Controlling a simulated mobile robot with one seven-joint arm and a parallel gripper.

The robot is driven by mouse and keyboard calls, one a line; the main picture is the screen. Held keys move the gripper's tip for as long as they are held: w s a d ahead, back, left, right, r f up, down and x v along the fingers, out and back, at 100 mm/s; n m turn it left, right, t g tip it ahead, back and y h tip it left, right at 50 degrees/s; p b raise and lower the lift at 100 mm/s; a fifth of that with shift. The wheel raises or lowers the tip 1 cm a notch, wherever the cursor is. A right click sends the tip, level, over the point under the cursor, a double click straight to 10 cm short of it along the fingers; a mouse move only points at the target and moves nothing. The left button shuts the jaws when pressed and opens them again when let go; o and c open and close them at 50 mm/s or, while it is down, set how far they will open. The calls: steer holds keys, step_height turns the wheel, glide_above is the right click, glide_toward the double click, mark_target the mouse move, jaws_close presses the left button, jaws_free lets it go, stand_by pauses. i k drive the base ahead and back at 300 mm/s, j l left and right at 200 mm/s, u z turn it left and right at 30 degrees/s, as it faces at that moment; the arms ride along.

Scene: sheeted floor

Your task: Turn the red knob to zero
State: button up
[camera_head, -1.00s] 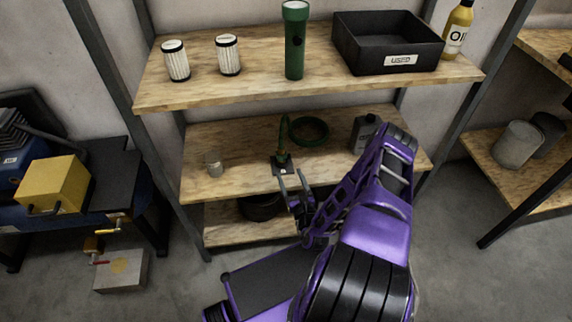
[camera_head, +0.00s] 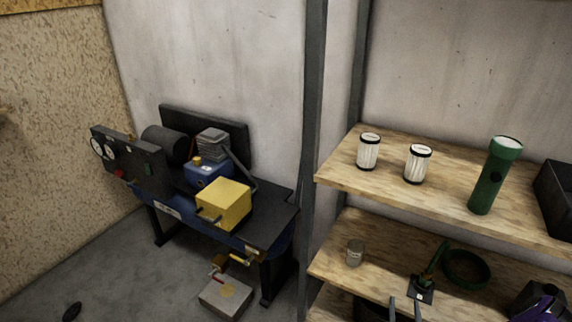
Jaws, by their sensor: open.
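A small red knob (camera_head: 119,173) shows on the dark grey gauge panel (camera_head: 128,160) at the left end of the blue machine. Its setting is too small to read. Two round white gauges (camera_head: 103,147) sit on the panel left of the knob. My gripper (camera_head: 405,307) shows only by its two grey fingertips at the bottom edge, in front of the shelf unit. The fingers are apart with nothing between them, far to the right of the knob. The rest of the gripper is out of the picture.
The blue machine bench (camera_head: 215,228) carries a yellow box (camera_head: 224,204). A grey block (camera_head: 227,297) with red- and yellow-handled valves stands below it. Floor at the lower left is mostly clear.

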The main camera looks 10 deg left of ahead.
mark_target(119, 173)
steer(key=u, duration=1.5)
